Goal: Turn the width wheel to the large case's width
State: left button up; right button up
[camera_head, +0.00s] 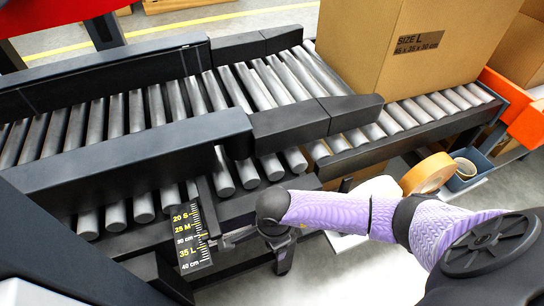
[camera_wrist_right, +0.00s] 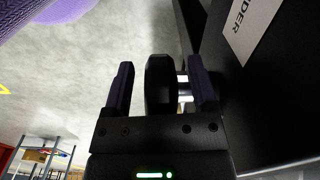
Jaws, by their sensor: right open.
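The black width wheel (camera_wrist_right: 159,88) shows edge-on in the right wrist view, with a bright metal shaft on its right. My right gripper (camera_wrist_right: 161,70) is open, with one finger on each side of the wheel and a visible gap on the left. In the head view my right gripper (camera_head: 276,243) hides much of the wheel at the machine's front. The width scale (camera_head: 190,238) carries marks 20 S, 25 M, 30 cm, 35 L and 40 cm. I cannot read the pointer's setting clearly. The large case (camera_head: 400,45), printed SIZE L, stands on the rollers. My left gripper is not in view.
Dark guide rails (camera_head: 130,150) run along the roller conveyor (camera_head: 150,110). A tape roll (camera_head: 427,173) and a blue bin (camera_head: 470,172) are at right. Another carton (camera_head: 525,45) stands behind an orange part (camera_head: 527,122). Open floor lies below the right arm.

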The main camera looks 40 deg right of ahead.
jog(key=shift+r, duration=0.1)
grip_shut()
jog(key=shift+y, duration=0.4)
